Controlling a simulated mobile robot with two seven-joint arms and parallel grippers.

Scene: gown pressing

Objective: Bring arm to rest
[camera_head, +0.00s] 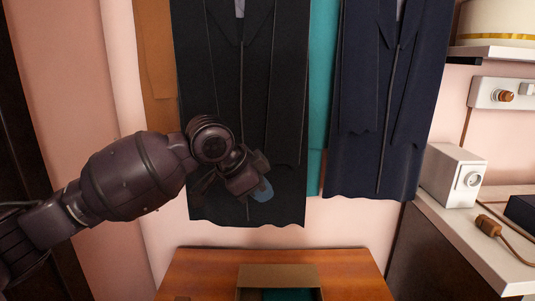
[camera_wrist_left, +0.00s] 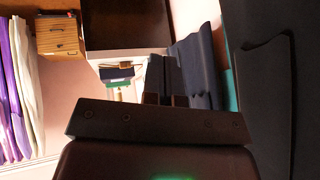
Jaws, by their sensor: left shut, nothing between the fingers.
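My left arm comes in from the left in the head view, and its gripper (camera_head: 258,187) is in front of the lower part of a black gown (camera_head: 275,90). The left gripper is shut with nothing in it. In the left wrist view the gripper (camera_wrist_left: 165,98) shows as a dark block with its fingers together. A dark hanging cloth (camera_wrist_left: 262,100) stands close on the right of that view. I cannot tell whether the gripper touches the gown. My right gripper is not in view.
A navy gown (camera_head: 385,80) hangs to the right, with teal cloth (camera_head: 322,90) between. A wooden table (camera_head: 205,275) with an open box (camera_head: 278,273) is below. A white counter (camera_head: 485,235) at right holds a white device (camera_head: 455,175). Purple garments (camera_wrist_left: 22,85) hang in the wrist view.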

